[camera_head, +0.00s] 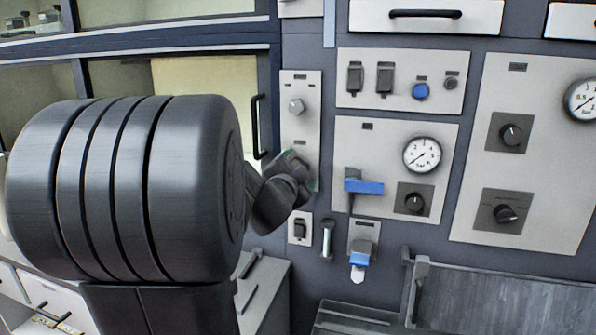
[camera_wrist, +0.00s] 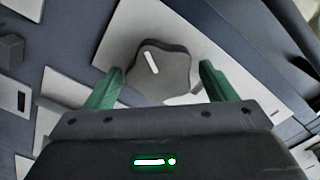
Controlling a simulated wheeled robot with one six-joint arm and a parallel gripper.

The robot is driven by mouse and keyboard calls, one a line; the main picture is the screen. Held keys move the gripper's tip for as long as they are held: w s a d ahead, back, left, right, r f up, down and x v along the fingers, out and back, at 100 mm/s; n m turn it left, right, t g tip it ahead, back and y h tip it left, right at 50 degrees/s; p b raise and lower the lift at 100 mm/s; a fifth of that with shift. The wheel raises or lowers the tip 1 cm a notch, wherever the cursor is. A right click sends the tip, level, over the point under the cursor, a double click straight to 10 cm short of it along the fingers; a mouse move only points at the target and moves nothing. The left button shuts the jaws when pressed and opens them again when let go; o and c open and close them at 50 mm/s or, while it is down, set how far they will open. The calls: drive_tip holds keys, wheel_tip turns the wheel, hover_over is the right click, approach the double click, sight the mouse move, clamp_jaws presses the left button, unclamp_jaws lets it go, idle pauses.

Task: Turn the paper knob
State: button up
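In the wrist view a grey, star-shaped knob (camera_wrist: 172,72) with a white pointer line sits on a pale panel plate (camera_wrist: 125,42). My gripper (camera_wrist: 161,69) is open, with one green finger on each side of the knob. Gaps show between the fingers and the knob, so it is not gripped. In the head view my gripper (camera_head: 297,172) is at the lower part of the narrow pale panel (camera_head: 300,134) and hides whatever is behind it. A light faceted knob (camera_head: 297,106) shows above it on that panel. No label reading "paper" is legible.
To the right are a switch panel with a blue button (camera_head: 420,91), a gauge (camera_head: 422,155), a blue lever (camera_head: 364,187) and black knobs (camera_head: 414,202). A cabinet door handle (camera_head: 259,127) is just left of my gripper.

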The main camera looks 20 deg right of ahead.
drive_tip(key=p+v, duration=0.1)
drive_tip(key=v, duration=1.3)
drive_tip(key=shift+w+d, duration=0.1)
drive_tip(key=b+x, duration=0.1)
drive_tip(key=x, duration=1.2)
drive_tip(key=shift+w+d, duration=0.25)
drive_tip(key=shift+w, duration=0.05)
drive_tip(key=shift+s+a, duration=0.1)
